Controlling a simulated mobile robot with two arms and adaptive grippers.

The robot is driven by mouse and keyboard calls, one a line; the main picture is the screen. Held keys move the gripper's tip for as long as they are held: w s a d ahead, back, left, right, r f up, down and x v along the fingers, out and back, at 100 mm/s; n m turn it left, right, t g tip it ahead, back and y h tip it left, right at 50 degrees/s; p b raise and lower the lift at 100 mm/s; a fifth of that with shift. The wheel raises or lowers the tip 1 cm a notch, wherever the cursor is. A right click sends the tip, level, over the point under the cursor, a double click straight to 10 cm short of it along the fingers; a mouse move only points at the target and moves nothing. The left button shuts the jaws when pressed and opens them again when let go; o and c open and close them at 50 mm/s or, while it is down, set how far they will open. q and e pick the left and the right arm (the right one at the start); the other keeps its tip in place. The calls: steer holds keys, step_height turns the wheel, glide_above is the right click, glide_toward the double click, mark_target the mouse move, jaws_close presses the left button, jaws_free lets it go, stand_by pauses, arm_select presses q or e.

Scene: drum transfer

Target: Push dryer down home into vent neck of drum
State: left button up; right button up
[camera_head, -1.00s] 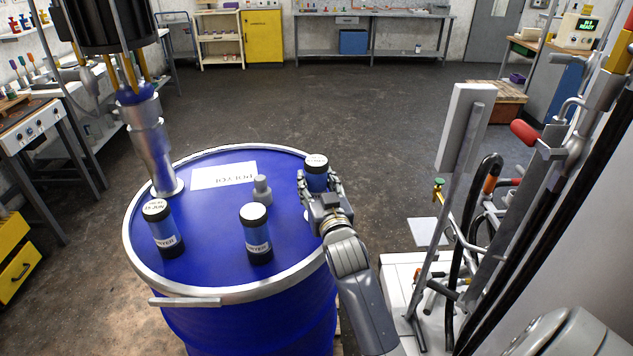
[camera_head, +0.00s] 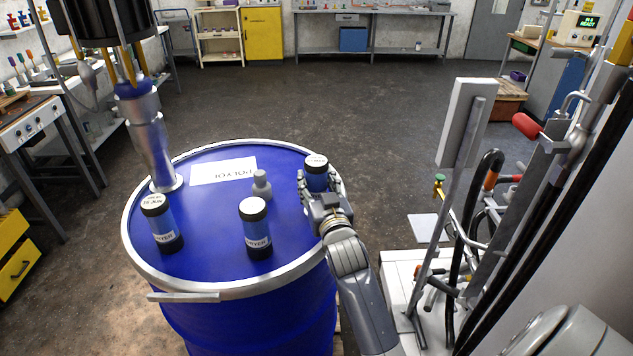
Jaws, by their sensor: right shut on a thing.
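The blue drum (camera_head: 210,230) with a silver rim stands upright in front of me. Two more dryers stand on the lid, one at the left (camera_head: 162,224) and one near the middle (camera_head: 255,228). My left gripper is not in view.
A grey fitting (camera_head: 261,185) stands on the lid near the middle. A silver pump tube (camera_head: 153,150) rises at the lid's left rear. A white label (camera_head: 223,171) lies on the lid. Hoses and a machine frame (camera_head: 460,200) stand to the right. The floor behind is clear.

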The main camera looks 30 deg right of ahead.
steer(key=shift+f+b, duration=0.4)
steer(key=shift+f, duration=0.25)
steer(key=shift+s+f, duration=0.1)
steer(key=shift+f, duration=0.1)
steer(key=o, duration=1.2)
steer(key=shift+o, duration=0.5)
steer(key=shift+f, duration=0.15)
steer(key=shift+s+a, duration=0.1)
steer(key=shift+s, duration=0.05)
steer(key=v, duration=1.1)
steer(key=shift+s+r, duration=0.4)
steer(key=shift+r, duration=0.05)
steer(key=shift+a+f, duration=0.1)
